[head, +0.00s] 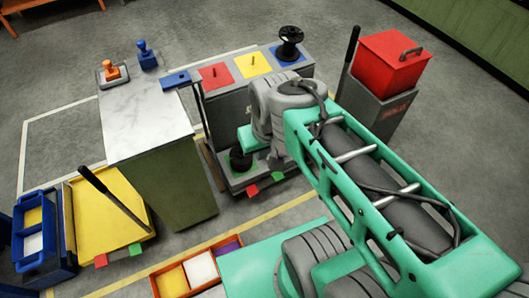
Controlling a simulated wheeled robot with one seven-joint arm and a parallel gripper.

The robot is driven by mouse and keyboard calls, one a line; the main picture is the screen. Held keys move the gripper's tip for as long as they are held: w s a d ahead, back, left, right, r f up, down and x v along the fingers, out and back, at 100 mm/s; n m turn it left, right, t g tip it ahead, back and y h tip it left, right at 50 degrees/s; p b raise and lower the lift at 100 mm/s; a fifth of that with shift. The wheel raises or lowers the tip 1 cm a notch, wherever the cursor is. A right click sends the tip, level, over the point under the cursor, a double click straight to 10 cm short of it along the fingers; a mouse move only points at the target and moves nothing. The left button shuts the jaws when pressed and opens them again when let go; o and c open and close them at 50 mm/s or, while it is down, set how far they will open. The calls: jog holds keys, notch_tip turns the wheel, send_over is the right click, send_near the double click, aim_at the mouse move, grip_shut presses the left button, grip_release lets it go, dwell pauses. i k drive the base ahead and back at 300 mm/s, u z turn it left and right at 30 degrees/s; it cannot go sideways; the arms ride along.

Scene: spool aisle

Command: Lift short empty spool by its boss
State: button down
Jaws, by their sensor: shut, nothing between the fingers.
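A black spool (290,42) with a wide top flange stands upright on the blue square at the far right of the grey cart's top. A second, low black round thing (240,158) sits near the green square on the cart's lower level. It looks like a short spool, but I cannot tell whether either is empty or make out a boss. My arm reaches in from the lower right, and its grey wrist covers part of the cart. My gripper's fingers do not show, so its place relative to either spool cannot be seen.
Red (215,76) and yellow (253,65) squares mark the cart's top (230,98). A white-topped counter (145,115) with orange (112,70) and blue (147,54) handled items stands left. A red box (388,65) on a grey stand is right. Floor behind the cart is clear.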

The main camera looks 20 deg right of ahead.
aim_at(239, 163)
jog(key=z, duration=0.1)
jog(key=k, duration=0.5)
jog(key=z, duration=1.55)
jog(key=i, duration=1.75)
jog(key=u, duration=3.6)
jog(key=i, duration=0.5)
